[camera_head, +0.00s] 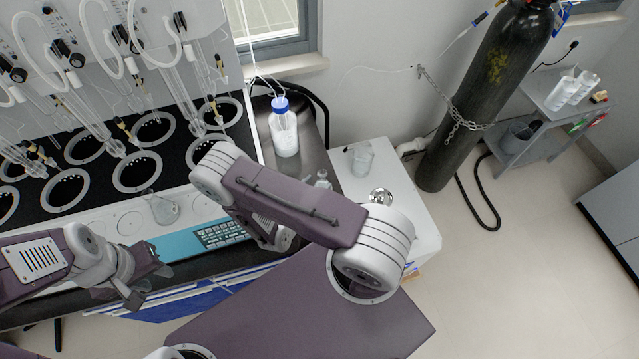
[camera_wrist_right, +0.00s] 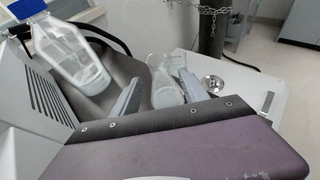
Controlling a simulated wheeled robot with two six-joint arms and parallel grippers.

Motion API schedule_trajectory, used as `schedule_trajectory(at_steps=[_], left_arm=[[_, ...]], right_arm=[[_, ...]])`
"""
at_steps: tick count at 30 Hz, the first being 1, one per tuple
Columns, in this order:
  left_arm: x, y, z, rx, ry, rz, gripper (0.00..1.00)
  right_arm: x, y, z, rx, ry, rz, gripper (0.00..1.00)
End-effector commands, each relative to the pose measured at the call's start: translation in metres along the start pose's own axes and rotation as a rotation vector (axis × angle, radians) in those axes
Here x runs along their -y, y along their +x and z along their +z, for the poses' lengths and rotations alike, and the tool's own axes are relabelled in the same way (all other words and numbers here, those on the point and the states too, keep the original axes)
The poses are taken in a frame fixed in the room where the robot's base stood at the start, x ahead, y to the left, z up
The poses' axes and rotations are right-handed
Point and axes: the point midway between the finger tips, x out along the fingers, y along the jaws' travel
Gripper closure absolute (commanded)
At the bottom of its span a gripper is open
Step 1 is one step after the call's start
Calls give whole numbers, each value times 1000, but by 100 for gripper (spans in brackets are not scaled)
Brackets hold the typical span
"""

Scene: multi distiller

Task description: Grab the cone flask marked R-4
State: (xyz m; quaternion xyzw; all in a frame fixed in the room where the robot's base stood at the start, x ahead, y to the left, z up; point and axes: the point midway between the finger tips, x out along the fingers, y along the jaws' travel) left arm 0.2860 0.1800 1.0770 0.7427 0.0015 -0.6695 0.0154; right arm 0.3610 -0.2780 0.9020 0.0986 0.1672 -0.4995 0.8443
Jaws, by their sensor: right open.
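No R-4 marking is readable on any glassware. In the right wrist view, a clear conical flask (camera_wrist_right: 166,94) shows between the two grey fingers of my open right gripper (camera_wrist_right: 160,79); I cannot tell whether they touch it. In the head view, the top of a small clear flask (camera_head: 322,179) shows just beyond my right arm, which hides its lower part and my right gripper. Another clear flask (camera_head: 164,209) stands on the white ledge at the left. My left gripper (camera_head: 152,279) is near the front edge of that ledge, apart from the flask; its opening is unclear.
A blue-capped bottle (camera_head: 284,128) stands on the dark bench and also shows in the wrist view (camera_wrist_right: 70,55). A clear beaker (camera_head: 361,159) and a metal dish (camera_head: 380,197) stand on the white table (camera_head: 408,218). The distiller's tubes and a chained gas cylinder (camera_head: 480,95) are obstacles.

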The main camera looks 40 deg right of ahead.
Motion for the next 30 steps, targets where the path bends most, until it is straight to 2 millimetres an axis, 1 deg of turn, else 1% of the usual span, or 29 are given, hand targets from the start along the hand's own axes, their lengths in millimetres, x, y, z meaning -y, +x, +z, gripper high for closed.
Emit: schedule_trajectory(at_steps=[1, 3, 8, 10, 13, 16, 19, 24, 25, 26, 27, 29, 30], left_arm=[[0, -5, -1, 0, 0, 0, 64], [0, -7, -1, 0, 0, 0, 64], [0, -8, -1, 0, 0, 0, 64], [0, -14, -1, 0, 0, 0, 64], [0, -23, -2, 0, 0, 0, 64], [0, -23, -2, 0, 0, 0, 64], [0, -23, -2, 0, 0, 0, 64], [0, -23, -2, 0, 0, 0, 64], [0, -23, -2, 0, 0, 0, 64], [0, -23, -2, 0, 0, 0, 64], [0, -23, -2, 0, 0, 0, 64], [0, -23, -2, 0, 0, 0, 64], [0, -23, -2, 0, 0, 0, 64]], right_arm=[[2, 7, 3, -1, 2, -7, 48], [2, 16, 2, 0, 1, -5, 48], [0, 22, 2, 0, 2, -3, 48], [2, 30, 4, -1, 3, -7, 48], [2, 50, 7, -1, 4, -9, 48], [1, 65, 4, -1, 3, -6, 48], [0, 72, 3, 0, 2, -3, 48], [0, 72, 3, 0, 1, -1, 48], [0, 72, 3, 0, 1, -2, 54], [0, 72, 3, 0, 1, -2, 62], [0, 72, 3, 0, 1, -2, 73], [0, 72, 3, 0, 1, -2, 90], [0, 72, 3, 0, 1, -2, 100]])
